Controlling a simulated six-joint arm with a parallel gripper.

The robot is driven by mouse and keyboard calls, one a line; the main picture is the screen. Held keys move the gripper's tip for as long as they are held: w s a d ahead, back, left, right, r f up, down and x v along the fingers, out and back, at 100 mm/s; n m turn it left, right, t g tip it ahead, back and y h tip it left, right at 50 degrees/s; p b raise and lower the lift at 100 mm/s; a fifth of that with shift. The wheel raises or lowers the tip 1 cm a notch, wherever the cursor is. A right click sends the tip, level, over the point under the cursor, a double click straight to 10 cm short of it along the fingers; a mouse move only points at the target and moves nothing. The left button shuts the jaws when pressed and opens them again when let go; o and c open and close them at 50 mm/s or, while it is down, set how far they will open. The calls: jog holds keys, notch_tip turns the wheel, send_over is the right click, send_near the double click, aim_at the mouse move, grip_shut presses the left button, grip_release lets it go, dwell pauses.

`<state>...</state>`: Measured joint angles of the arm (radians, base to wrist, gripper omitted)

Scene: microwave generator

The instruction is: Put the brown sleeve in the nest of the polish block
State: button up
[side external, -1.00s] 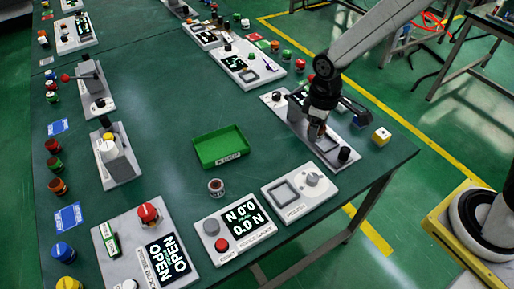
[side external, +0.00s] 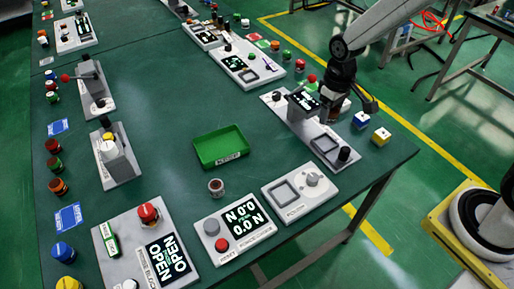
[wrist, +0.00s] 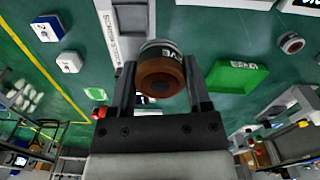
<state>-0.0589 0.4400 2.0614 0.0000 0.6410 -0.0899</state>
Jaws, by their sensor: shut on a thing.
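The brown sleeve (wrist: 160,77) is between the two fingers of my gripper (wrist: 162,88) in the wrist view. In the side view my gripper (side external: 328,112) is above the grey block at the table's right edge, where the sleeve is hard to make out. The polish block (side external: 318,198) lies at the front right of the table. Its square nest (side external: 285,193) looks empty, with a grey round knob beside it. My gripper is well behind the polish block and apart from it.
The grey block (side external: 309,137) under my gripper has a square recess, a display and a black knob. A green tray (side external: 220,147) stands mid-table. Two cubes (side external: 381,136) sit at the right edge.

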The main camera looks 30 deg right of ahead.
jog(key=s+a+f+n, duration=0.2)
jog(key=s+a+n, duration=0.1)
jog(key=a+n, duration=0.3)
jog(key=s+a+f+n, duration=0.2)
jog(key=a+n, duration=0.3)
jog(key=a, duration=0.3)
jog(key=shift+s+n, duration=0.4)
jog(key=shift+s, duration=0.15)
send_over(250, 173)
jog(key=s, duration=0.2)
jog(key=f, duration=0.5)
jog(key=d+f, duration=0.1)
jog(key=f, duration=0.1)
jog(key=shift+w+f, duration=0.15)
jog(key=shift+f, duration=0.25)
jog(key=shift+w+a+f, duration=0.2)
jog(key=shift+w+f, duration=0.1)
jog(key=shift+f, duration=0.05)
jog(key=shift+w+a+f, duration=0.15)
jog(key=shift+w+f, duration=0.35)
jog(key=shift+f, duration=1.45)
jog(key=shift+f, duration=0.15)
